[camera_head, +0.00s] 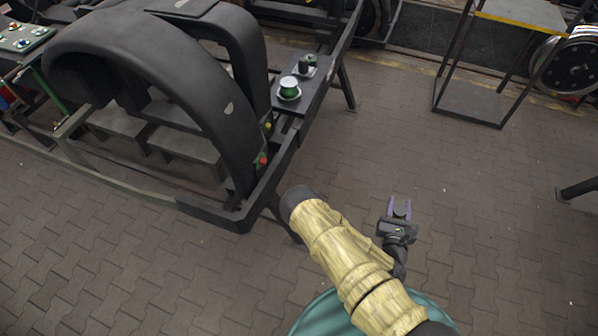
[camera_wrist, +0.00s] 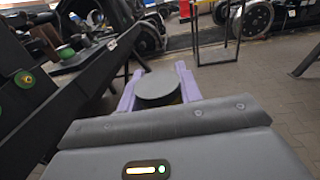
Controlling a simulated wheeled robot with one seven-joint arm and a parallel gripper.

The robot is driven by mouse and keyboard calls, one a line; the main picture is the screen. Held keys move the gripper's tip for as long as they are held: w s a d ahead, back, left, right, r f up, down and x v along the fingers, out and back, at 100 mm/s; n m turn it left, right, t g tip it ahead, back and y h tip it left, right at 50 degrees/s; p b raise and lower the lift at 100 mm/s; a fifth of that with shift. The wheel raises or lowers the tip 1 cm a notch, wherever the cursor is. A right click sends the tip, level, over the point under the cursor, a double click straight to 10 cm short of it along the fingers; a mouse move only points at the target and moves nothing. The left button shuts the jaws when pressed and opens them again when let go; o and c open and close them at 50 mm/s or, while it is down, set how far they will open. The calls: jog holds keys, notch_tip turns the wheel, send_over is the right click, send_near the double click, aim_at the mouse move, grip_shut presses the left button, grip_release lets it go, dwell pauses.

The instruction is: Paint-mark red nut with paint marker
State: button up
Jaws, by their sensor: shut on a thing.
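My gripper (camera_head: 400,206) is out over the floor at the right of the bogie in the head view, with its purple fingers pointing away. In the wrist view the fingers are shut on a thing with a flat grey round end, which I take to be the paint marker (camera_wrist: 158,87). Its rest is mostly hidden behind that end. A small red nut (camera_head: 263,160) shows low on the right side of the bogie's dark arch in the head view. My gripper is well apart from it, to the right. I cannot make out the red nut in the wrist view.
A yellow nut-like spot (camera_head: 268,126) sits above the red one. A dark side shelf (camera_head: 318,88) on the bogie frame (camera_head: 243,213) bears a green spool-like thing (camera_head: 289,88). A metal stand (camera_head: 470,103) is at the upper right. The paved floor (camera_head: 500,220) is clear around my gripper.

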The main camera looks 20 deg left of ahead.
jog(key=shift+a, duration=0.1)
dwell(0.3)
jog(key=shift+w+a+f+b, duration=0.1)
jog(key=shift+a+f+b, duration=0.15)
jog(key=shift+b, duration=0.2)
jog(key=w+a+f+m+t+h+b, duration=0.1)
jog(key=w+a+f+m+b, duration=0.35)
jog(key=a+b, duration=0.5)
jog(key=w+a+f+m+t+h+b, duration=0.1)
jog(key=w+a+f+m+b, duration=0.25)
jog(key=a+m+b, duration=0.6)
jog(key=s+a+r+m+t+b, duration=0.1)
jog(key=a+r+m+b, duration=0.3)
jog(key=a+b, duration=0.6)
notch_tip(320, 180, up, 2)
jog(key=b, duration=1)
jog(key=shift+r+m+y+b, duration=0.25)
jog(key=shift+m+y+b, duration=0.05)
jog(key=shift+m, duration=0.1)
jog(key=shift+s, duration=0.15)
jog(key=a+p, duration=0.3)
jog(key=a, duration=0.3)
jog(key=shift+w+a, duration=0.25)
jog(key=shift+a, duration=0.1)
